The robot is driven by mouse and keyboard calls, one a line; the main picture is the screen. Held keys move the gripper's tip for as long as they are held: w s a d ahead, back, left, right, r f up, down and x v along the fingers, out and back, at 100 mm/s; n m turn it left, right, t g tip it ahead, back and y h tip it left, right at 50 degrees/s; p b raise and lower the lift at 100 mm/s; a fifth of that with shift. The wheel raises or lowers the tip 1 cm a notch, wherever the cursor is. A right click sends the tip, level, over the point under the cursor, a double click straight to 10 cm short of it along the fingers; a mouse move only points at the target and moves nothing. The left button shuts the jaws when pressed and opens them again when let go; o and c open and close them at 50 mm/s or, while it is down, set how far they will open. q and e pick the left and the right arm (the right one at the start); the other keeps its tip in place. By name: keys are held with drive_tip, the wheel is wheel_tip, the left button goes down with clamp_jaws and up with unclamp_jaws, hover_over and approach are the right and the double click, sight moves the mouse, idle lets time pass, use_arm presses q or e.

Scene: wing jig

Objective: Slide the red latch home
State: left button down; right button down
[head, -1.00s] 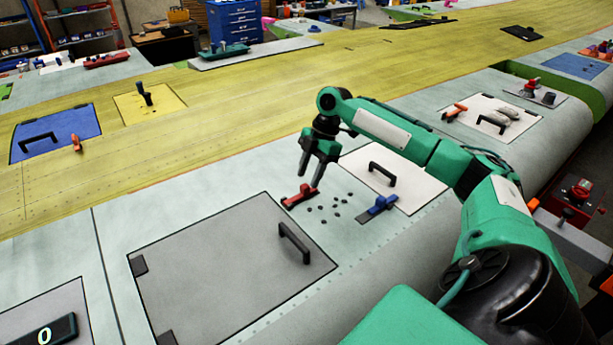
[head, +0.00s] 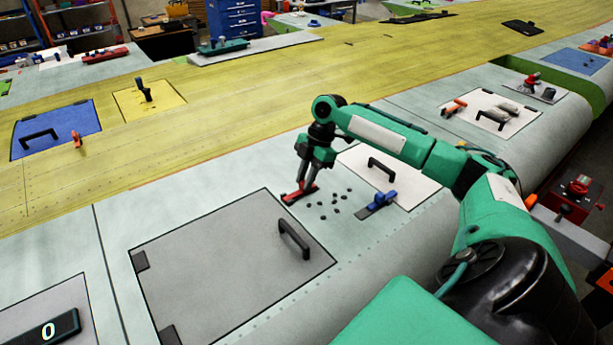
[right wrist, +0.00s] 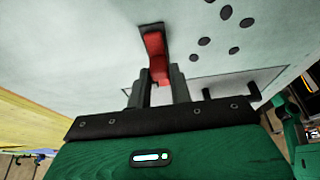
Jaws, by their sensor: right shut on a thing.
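The red latch (head: 300,193) lies on the pale wing skin between the grey panel and the white panel. My right gripper (head: 307,186) is down at the latch, with its fingers pointing downward. In the right wrist view the red latch (right wrist: 157,52) reaches in between the two fingers of the gripper (right wrist: 160,85), which are shut on it. The latch's dark base shows at its far end. My left gripper is not in view.
A blue latch (head: 380,202) sits to the right, beside several dark holes (head: 336,202). The grey panel (head: 220,265) has a black handle (head: 294,239), and the white panel (head: 405,183) has another handle (head: 382,169). The wing skin around is flat.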

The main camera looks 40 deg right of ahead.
sight(289, 196)
drive_tip(key=a+p, duration=0.1)
drive_tip(key=a, duration=0.2)
drive_tip(key=shift+w+a, duration=0.15)
drive_tip(key=shift+a, duration=0.2)
drive_tip(key=shift+f, duration=0.1)
drive_tip(key=c, duration=1.5)
unclamp_jaws()
drive_tip(key=shift+o, duration=1.2)
drive_tip(key=shift+w+a, duration=0.1)
drive_tip(key=shift+a, duration=0.05)
